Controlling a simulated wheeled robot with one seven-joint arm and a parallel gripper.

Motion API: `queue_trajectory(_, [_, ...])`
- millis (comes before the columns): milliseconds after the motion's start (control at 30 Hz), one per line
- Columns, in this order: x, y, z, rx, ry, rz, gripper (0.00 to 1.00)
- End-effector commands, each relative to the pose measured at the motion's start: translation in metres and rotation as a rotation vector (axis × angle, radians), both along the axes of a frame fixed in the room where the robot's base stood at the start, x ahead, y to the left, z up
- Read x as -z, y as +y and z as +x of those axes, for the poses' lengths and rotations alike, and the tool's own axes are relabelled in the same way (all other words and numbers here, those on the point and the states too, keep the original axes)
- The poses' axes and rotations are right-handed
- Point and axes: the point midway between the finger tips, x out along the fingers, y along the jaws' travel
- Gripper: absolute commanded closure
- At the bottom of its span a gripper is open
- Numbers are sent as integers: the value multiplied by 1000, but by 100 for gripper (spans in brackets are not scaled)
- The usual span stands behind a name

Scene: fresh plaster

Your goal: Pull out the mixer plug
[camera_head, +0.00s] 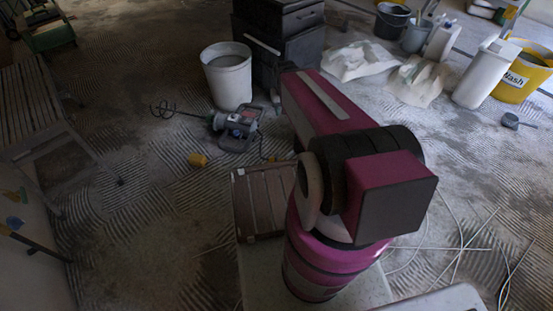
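The mixer (237,128) lies on the floor left of centre, a grey hand tool with its whisk (168,108) pointing left. A thin dark cord seems to run from its right side toward my arm, where I lose it. I cannot make out a plug for certain. A small yellow object (197,159) lies below the mixer; I cannot tell what it is. My magenta arm fills the centre and hides the floor behind it. My gripper is not visible.
A white bucket (228,77) stands behind the mixer beside a dark drawer cabinet (301,18). A slatted bench (32,108) stands left. Pale sacks (358,60), a white canister (487,75) and a yellow wash bucket (524,72) are back right. Loose cables (462,250) lie at right.

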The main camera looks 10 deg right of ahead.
Motion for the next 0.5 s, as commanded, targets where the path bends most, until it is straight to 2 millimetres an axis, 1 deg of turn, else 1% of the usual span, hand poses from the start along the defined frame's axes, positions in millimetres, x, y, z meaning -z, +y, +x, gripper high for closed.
queue_trajectory(267, [0,0,0,0,0,0,57])
queue_trajectory(333, [3,0,3,4,3,1,57])
queue_trajectory(367, [6,0,7,8,7,3,57])
queue_trajectory(433, [19,-1,19,25,22,8,57])
queue_trajectory(467, [27,-1,27,36,31,12,57])
queue_trajectory(500, [40,-2,38,55,45,18,57])
